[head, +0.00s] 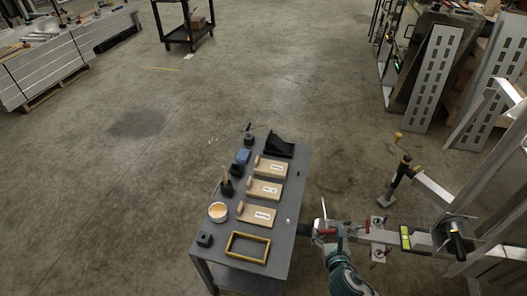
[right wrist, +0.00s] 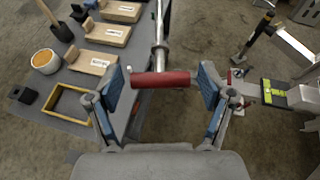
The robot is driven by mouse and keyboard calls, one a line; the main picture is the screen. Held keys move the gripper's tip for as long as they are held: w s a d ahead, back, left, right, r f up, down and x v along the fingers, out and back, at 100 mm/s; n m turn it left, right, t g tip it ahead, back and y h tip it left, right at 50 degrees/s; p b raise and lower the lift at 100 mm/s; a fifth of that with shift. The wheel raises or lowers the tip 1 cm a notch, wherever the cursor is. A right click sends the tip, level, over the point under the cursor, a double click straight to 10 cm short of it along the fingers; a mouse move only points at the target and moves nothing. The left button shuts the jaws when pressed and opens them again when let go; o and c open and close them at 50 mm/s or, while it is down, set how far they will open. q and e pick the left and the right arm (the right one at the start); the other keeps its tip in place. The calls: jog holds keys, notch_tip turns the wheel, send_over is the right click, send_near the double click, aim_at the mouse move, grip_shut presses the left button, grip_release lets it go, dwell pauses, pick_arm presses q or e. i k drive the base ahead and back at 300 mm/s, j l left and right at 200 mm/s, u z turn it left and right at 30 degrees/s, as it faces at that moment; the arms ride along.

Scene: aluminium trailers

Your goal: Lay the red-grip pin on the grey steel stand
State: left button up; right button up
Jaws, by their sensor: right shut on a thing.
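The red-grip pin (right wrist: 160,79) is in my right gripper (right wrist: 161,84), its red grip lying crosswise between the two blue-padded fingers. Its bare metal shaft points away from the gripper in the right wrist view. In the head view my right gripper (head: 328,232) is just right of the grey steel stand (head: 285,222), beside its right edge. The stand's top also shows in the right wrist view (right wrist: 139,52). My left gripper is not in view.
The stand bears several labelled wooden boards (head: 257,214), a yellow frame (head: 248,248), a white bowl (head: 218,211) and dark blocks. A bare strip runs along its right side. A trailer drawbar with a yellow-green level (head: 405,238) is at the right.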

aim_at(269, 203)
jog(key=k+j+u, duration=0.15)
jog(key=k+u, duration=0.2)
jog(key=k, duration=0.3)
jog(key=l+u, duration=0.15)
jog(key=u, duration=0.25)
jog(key=i+l+u, duration=0.1)
jog(key=u, duration=0.3)
jog(key=l+u, duration=0.2)
jog(key=u, duration=0.2)
jog(key=l+u, duration=0.2)
jog(key=u, duration=0.25)
jog(key=l, duration=0.95)
jog(key=k+l, duration=0.15)
jog(key=l, duration=0.85)
